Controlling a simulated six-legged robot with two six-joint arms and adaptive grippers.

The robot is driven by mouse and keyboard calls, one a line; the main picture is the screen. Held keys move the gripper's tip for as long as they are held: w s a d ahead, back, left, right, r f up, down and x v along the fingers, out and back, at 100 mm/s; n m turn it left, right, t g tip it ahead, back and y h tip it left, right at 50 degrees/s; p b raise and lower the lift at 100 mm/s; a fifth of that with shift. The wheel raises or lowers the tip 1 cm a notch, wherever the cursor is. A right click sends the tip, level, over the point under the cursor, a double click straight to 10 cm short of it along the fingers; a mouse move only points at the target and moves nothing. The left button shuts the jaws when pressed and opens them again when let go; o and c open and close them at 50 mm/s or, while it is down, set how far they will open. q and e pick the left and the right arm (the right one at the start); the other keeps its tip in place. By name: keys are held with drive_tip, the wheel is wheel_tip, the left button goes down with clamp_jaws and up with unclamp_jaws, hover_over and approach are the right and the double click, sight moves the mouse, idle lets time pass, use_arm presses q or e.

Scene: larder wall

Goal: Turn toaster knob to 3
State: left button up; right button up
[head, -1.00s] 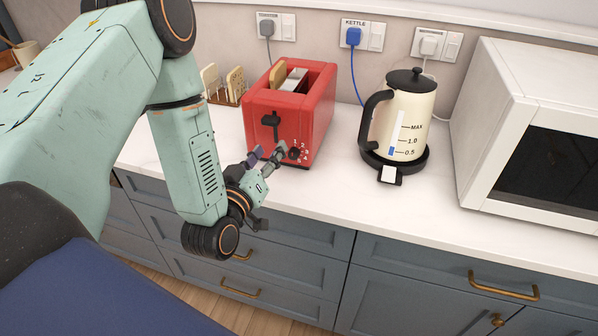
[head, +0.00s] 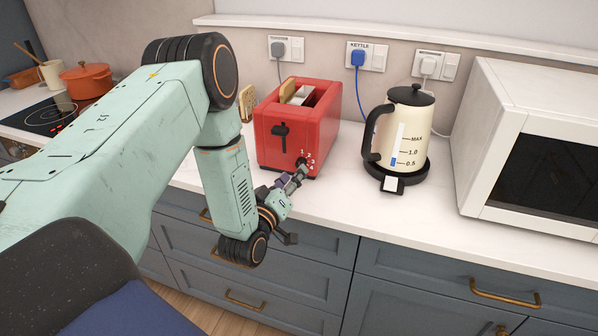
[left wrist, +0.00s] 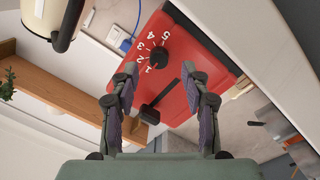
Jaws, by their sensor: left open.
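The red toaster (head: 325,125) stands on the counter with its black lever (head: 281,135) on the front. The black knob (head: 301,162) is low on the front, at the right. The left wrist view shows the knob (left wrist: 159,57) with white numbers 1 to 5 around it; I cannot tell which number it points to. My left gripper (head: 294,178) is just in front of and below the knob. In the left wrist view its open fingers (left wrist: 159,76) point at the toaster front, tips on either side of the knob's line and apparently short of it. My right gripper is not in view.
A cream kettle (head: 405,130) on its black base and a white microwave (head: 490,130) stand to the right. A bread slice (head: 247,104) shows left of the toaster. Counter between toaster and kettle is clear.

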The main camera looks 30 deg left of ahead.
sight(298, 165)
use_arm(q)
drive_tip(key=shift+w+a+r, duration=0.1)
drive_tip(key=shift+w+r, duration=0.05)
drive_tip(key=shift+w, duration=0.95)
drive_tip(key=shift+w+a, duration=0.3)
drive_tip(key=shift+w, duration=0.4)
drive_tip(key=shift+s+d, duration=0.15)
drive_tip(key=shift+s, duration=0.05)
drive_tip(key=c, duration=0.7)
clamp_jaws()
